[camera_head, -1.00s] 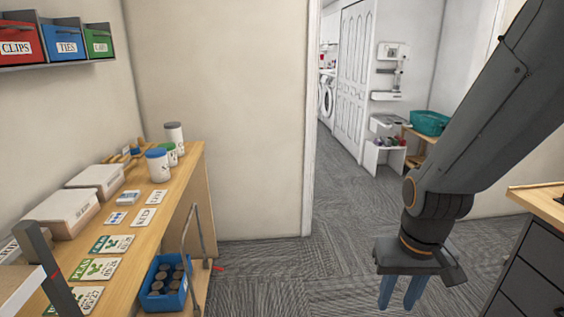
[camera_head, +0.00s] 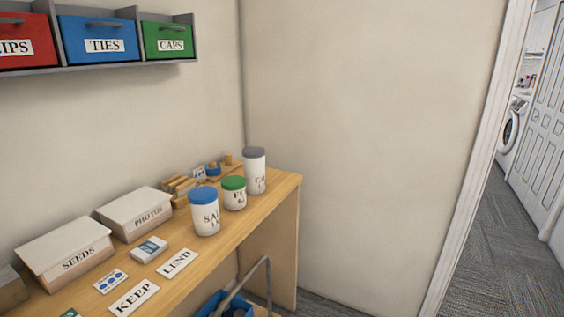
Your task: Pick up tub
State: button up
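Three white lidded tubs stand upright in a cluster near the far right end of the wooden bench. The nearest is a tub with a blue lid (camera_head: 205,212) and a label starting "SA". Behind it to the right is a smaller tub with a green lid (camera_head: 234,194). Farthest back is a taller tub with a grey lid (camera_head: 254,171). The labels are only partly readable. My gripper is out of view.
The wooden bench (camera_head: 232,229) also holds a SEEDS box (camera_head: 66,251), a PHOTOS box (camera_head: 135,214), flat KEEP (camera_head: 134,297) and LUND (camera_head: 177,262) cards. A blue crate (camera_head: 212,303) sits below. A doorway opens right.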

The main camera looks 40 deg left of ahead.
aim_at(255, 168)
jog(key=u, duration=0.3)
jog(key=i, duration=1.35)
jog(key=u, duration=1.8)
jog(key=i, duration=1.05)
jog(key=u, duration=0.85)
